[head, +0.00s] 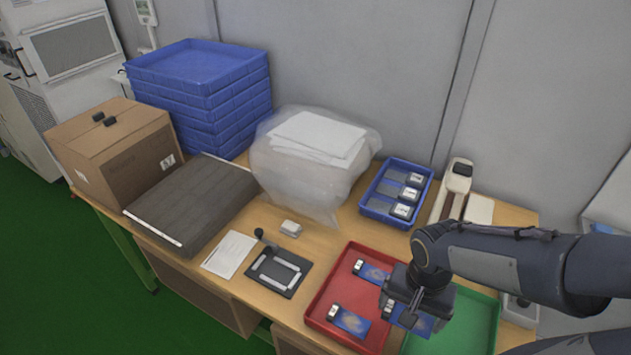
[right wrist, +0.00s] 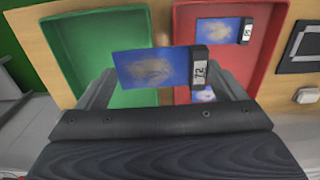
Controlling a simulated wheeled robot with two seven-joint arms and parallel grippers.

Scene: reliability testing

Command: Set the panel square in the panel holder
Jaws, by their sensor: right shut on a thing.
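My right gripper (head: 412,305) is shut on a blue panel (head: 408,319), held above the red and green trays. In the right wrist view the gripper (right wrist: 165,78) has this panel (right wrist: 150,68) between its fingers, with the panel's dark labelled end (right wrist: 199,68) on the right. The panel holder (head: 279,272) is a dark plate with a pale raised frame, lying left of the red tray, with no panel in it. Part of the holder (right wrist: 302,42) shows at the right of the right wrist view. The held panel is well apart from it. My left gripper is not in view.
The red tray (head: 318,306) holds two more blue panels (head: 372,272) (head: 350,321). The green tray (head: 478,318) looks empty where visible. A blue tray (head: 377,211) holds several dark units. A white sheet (head: 229,254) and a small pale block (head: 291,229) lie near the holder.

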